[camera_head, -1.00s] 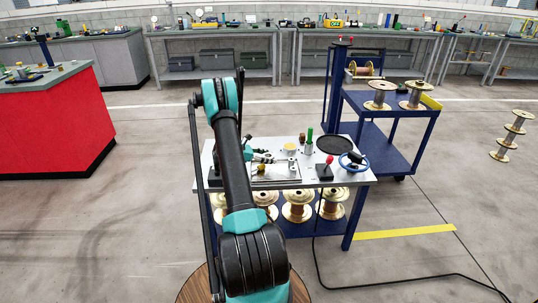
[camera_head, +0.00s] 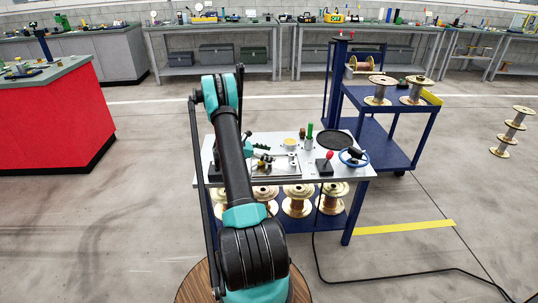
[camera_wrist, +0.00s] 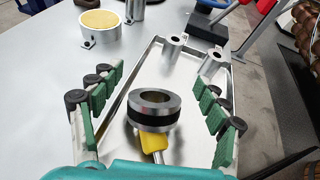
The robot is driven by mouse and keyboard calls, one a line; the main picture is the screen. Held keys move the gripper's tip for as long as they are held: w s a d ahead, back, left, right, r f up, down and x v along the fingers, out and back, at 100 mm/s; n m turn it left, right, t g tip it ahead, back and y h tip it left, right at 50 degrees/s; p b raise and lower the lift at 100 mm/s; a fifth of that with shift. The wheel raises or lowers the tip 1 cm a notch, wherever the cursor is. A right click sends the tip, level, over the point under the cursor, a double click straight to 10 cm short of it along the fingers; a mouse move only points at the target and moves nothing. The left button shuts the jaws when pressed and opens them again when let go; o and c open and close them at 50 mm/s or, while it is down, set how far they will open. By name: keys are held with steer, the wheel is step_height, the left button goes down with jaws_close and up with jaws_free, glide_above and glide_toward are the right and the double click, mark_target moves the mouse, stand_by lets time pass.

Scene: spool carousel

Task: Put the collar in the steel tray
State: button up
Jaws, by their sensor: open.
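The collar (camera_wrist: 155,110), a steel ring with a black band, shows in the middle of the wrist view. It is seen over the floor of the steel tray (camera_wrist: 190,72), above a yellow-handled piece (camera_wrist: 153,143) that it partly hides. I cannot tell whether it touches the tray floor. My gripper (camera_wrist: 160,83), with green pads, is open, one finger on each side of the collar and apart from it. In the head view my gripper (camera_head: 262,156) is over the tray (camera_head: 288,175); the collar cannot be made out there.
Two small steel cylinders (camera_wrist: 173,47) stand at the tray's far end. A cup with a yellow top (camera_wrist: 100,22) stands beyond the tray. A red-knobbed lever (camera_head: 327,163) and blue handwheel (camera_head: 352,157) are on the right. Spools (camera_head: 298,201) fill the shelf below.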

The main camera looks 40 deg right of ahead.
steer(key=v, duration=1.2)
stand_by(0.5)
